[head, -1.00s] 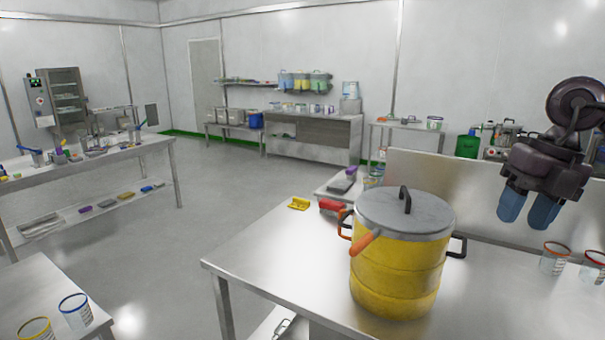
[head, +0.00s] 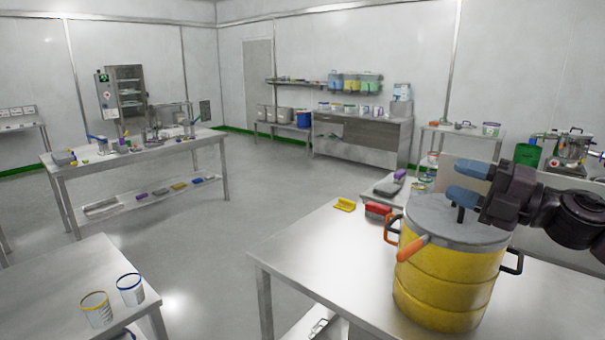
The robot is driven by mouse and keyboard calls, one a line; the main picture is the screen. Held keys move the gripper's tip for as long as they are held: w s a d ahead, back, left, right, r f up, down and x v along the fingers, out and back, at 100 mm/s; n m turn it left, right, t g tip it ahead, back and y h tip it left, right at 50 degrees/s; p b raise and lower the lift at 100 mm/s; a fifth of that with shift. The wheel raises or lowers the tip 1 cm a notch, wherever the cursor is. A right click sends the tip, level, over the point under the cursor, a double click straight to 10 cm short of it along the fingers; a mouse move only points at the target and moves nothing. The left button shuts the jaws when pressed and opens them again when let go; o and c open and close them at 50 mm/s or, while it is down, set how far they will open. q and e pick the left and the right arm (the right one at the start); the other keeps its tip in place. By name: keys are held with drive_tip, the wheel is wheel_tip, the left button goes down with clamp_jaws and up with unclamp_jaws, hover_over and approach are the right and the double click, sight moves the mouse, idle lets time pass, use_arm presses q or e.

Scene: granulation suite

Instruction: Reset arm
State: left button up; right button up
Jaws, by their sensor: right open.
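My right gripper (head: 466,182) comes in from the right and points left. Its two blue fingers are spread apart with nothing seen between them. In the picture it overlaps the grey lid (head: 430,215) of the yellow drum (head: 445,290) and hides part of the lid and most of its handle. Whether it touches the lid I cannot tell. The drum stands upright on a steel table (head: 320,270), with black side handles and an orange grip. My left gripper is not in view.
A yellow item (head: 345,204) and a red item (head: 378,210) lie behind the drum. Two clear beakers, yellow-rimmed (head: 97,309) and blue-rimmed (head: 131,289), stand on the near left table. The grey floor (head: 225,225) between the tables is clear.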

drive_tip(key=s+d+f+m+t+h, duration=0.1)
drive_tip(key=d+f+m+t+h, duration=0.15)
drive_tip(key=f+m+h, duration=0.6)
drive_tip(key=s+d+f+m+t+h, duration=0.1)
drive_tip(key=f+m+t+h, duration=0.2)
drive_tip(key=f+m, duration=1.1)
drive_tip(key=s+a+f+m+g+h, duration=0.1)
drive_tip(key=s+f+m+g+h, duration=0.1)
drive_tip(key=s+f, duration=0.9)
drive_tip(key=s+a+f+m+g+h, duration=0.1)
drive_tip(key=s+f+m+g, duration=0.3)
drive_tip(key=s+f, duration=0.8)
wheel_tip(320, 180, down, 4)
drive_tip(key=shift+a+f+h, duration=0.15)
drive_tip(key=shift+a+h, duration=0.25)
drive_tip(key=shift+h, duration=0.05)
drive_tip(key=shift+m, duration=0.35)
